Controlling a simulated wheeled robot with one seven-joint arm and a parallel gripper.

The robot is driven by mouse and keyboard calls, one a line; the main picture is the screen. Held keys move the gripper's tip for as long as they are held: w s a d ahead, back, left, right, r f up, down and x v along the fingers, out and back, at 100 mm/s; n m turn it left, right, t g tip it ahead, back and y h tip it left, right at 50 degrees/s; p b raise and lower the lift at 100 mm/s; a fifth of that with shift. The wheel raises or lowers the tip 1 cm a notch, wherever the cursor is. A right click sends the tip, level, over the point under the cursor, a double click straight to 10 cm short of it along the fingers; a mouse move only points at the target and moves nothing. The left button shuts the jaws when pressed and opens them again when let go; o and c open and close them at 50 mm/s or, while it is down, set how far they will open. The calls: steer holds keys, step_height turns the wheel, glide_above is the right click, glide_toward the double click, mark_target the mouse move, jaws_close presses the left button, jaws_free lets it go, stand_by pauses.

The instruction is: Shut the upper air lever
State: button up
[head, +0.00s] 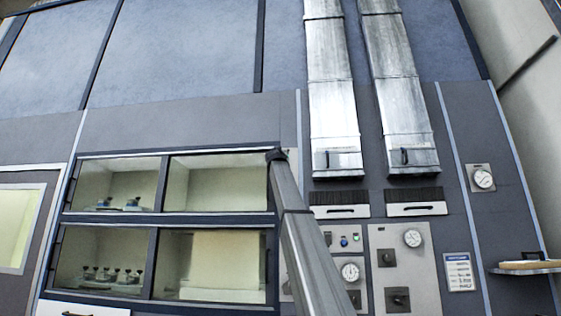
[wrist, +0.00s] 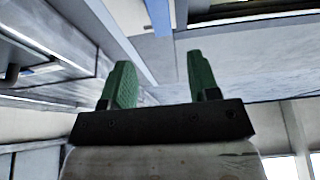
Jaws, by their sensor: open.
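Two small dark levers sit on the silver ducts, one low on the left duct (head: 327,158) and one low on the right duct (head: 405,156). Two black knob-like controls are stacked on the right grey panel, an upper one (head: 387,258) and a lower one (head: 398,298). No label shows which of these is the upper air lever. My gripper (wrist: 158,78) has green fingers spread apart with nothing between them. No lever shows in the wrist view. In the head view my arm rises in front of the wall, left of the panel, and the fingers cannot be made out.
Glass windows (head: 160,222) at the left show small parts on racks inside. Round gauges (head: 412,238) and black-handled drawers (head: 416,209) are on the wall. A shelf (head: 530,268) juts out at the far right. My arm partly hides the left control panel (head: 345,242).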

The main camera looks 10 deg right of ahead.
steer(key=x, duration=1.1)
steer(key=shift+w+r, duration=0.2)
steer(key=shift+r, duration=0.25)
jaws_close()
